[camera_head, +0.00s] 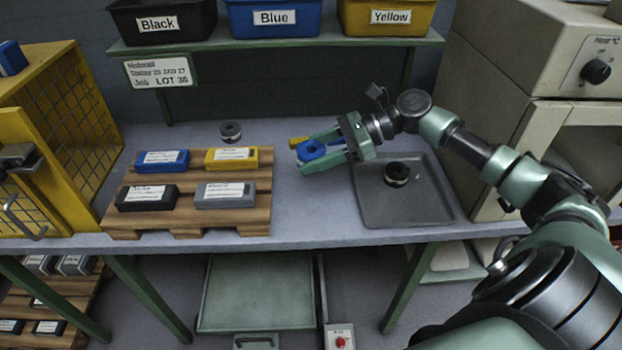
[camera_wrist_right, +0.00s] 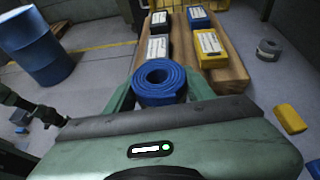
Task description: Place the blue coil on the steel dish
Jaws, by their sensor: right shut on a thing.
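The blue coil (camera_head: 311,150) is held between the fingers of my right gripper (camera_head: 308,157), above the bench and left of the steel dish. The coil also shows in the wrist view (camera_wrist_right: 160,82), with its round hole facing the camera. The steel dish (camera_head: 432,207) is a shallow grey tray on the right of the bench. A dark coil (camera_head: 396,174) lies in its upper middle part. The dish does not show in the wrist view. A dark jointed part, perhaps my left gripper (camera_wrist_right: 48,117), shows at the left of the wrist view; its fingers are unclear.
A wooden pallet (camera_head: 190,215) bears blue, yellow, black and grey labelled boxes. A grey coil (camera_head: 230,132) lies behind it. A yellow block (camera_head: 298,141) lies beside my right gripper. A beige machine (camera_head: 490,130) borders the dish on the right. The dish's front part is clear.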

